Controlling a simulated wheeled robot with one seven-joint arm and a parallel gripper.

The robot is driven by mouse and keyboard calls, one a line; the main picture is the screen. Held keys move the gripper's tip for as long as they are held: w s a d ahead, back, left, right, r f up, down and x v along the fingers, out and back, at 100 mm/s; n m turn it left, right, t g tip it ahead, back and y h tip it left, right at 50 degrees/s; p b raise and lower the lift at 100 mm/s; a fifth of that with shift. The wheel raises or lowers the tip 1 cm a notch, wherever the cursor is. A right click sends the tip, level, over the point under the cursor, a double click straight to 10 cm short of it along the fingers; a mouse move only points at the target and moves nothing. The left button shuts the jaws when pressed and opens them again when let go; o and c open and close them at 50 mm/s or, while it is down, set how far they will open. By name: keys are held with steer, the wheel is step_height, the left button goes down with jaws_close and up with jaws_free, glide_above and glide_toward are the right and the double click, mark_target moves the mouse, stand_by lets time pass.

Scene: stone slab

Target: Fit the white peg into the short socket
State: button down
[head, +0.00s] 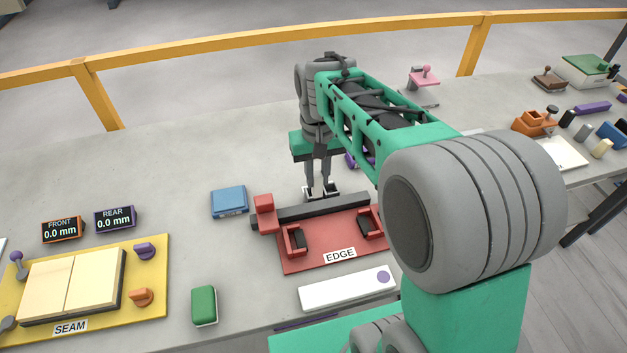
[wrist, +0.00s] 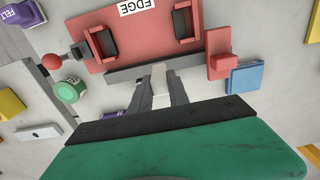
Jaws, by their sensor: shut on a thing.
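My gripper (head: 320,190) points down at the dark bar (head: 350,206) along the back of the red EDGE fixture (head: 322,250). In the wrist view my gripper (wrist: 160,88) is shut on a small pale piece (wrist: 160,78), close to the bar. The fingers hide most of this piece, and I cannot tell whether it is the white peg. A cream peg-like piece (head: 601,148) stands at the far right, beside a pale plate (head: 562,153). I cannot make out a short socket in either view.
A blue block (head: 229,202) lies left of the fixture. A white bar with a purple dot (head: 345,290) and a green block (head: 204,305) lie in front. The yellow SEAM board (head: 150,262) is at left. Bare slab lies behind the blue block.

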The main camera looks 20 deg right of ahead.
steer(key=w+f, duration=0.2)
steer(key=f, duration=0.1)
steer(key=w+f+p, duration=0.1)
steer(key=w+f, duration=0.1)
steer(key=f, duration=0.1)
steer(key=w+f+p, duration=0.1)
steer(key=w+f, duration=0.1)
steer(key=f, duration=0.1)
steer(key=shift+w+d+f, duration=0.15)
steer(key=shift+w+d, duration=0.1)
steer(key=shift+d, duration=0.1)
steer(key=shift+f, duration=0.4)
steer(key=c, duration=1.3)
jaws_free()
steer(key=shift+o, duration=0.2)
step_height(320, 180, up, 13)
steer(key=b, duration=0.2)
steer(key=s+t, duration=0.4)
steer(key=s, duration=1.3)
steer(key=shift+s+r, duration=0.3)
steer(key=shift+s, duration=0.1)
